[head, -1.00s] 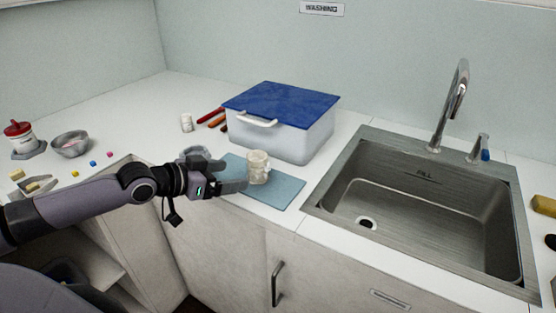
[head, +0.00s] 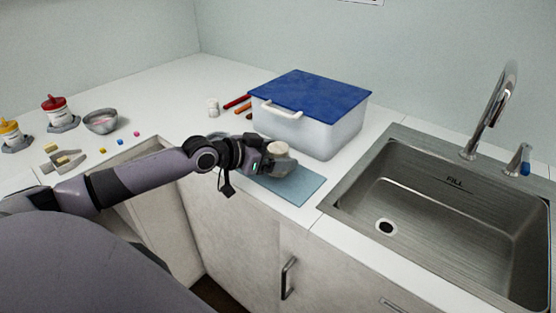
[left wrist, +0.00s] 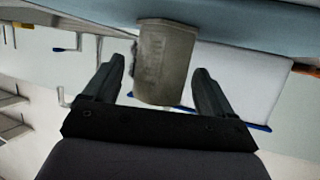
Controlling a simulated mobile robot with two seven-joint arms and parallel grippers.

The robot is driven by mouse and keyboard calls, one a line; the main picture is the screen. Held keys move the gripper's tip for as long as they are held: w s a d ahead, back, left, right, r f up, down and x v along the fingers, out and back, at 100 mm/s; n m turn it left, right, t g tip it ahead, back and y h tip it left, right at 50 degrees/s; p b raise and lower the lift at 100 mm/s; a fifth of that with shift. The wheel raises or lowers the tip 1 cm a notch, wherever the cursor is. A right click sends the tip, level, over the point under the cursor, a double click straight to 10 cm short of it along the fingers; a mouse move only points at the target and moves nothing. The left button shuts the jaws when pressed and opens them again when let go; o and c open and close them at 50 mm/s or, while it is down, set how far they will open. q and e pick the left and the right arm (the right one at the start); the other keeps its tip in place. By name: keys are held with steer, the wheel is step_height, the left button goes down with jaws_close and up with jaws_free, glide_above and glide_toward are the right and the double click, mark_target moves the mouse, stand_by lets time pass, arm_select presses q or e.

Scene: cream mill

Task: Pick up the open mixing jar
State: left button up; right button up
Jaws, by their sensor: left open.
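The mixing jar (head: 277,147) is a pale, cream-grey cup standing on the blue mat (head: 303,190) in front of the lidded box. Its lower part is hidden behind my gripper in the head view. My left gripper (head: 282,163) is at the jar, its fingers reaching along it. In the left wrist view, the jar (left wrist: 165,62) appears upside down between the two open fingers of the gripper (left wrist: 159,72), with a gap visible on each side. I cannot see into the jar. My right gripper is not in view.
A clear box with a blue lid (head: 308,92) stands close behind the jar. The sink (head: 440,190) is to the right. A small white jar (head: 213,106), red sticks (head: 237,102), a grey bowl (head: 101,121) and red-topped bottle (head: 57,107) stand left.

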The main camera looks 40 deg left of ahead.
arm_select(q)
steer(key=shift+x, duration=1.2)
steer(key=shift+c, duration=0.3)
steer(key=c, duration=1)
steer(key=shift+o, duration=0.2)
steer(key=shift+r, duration=0.15)
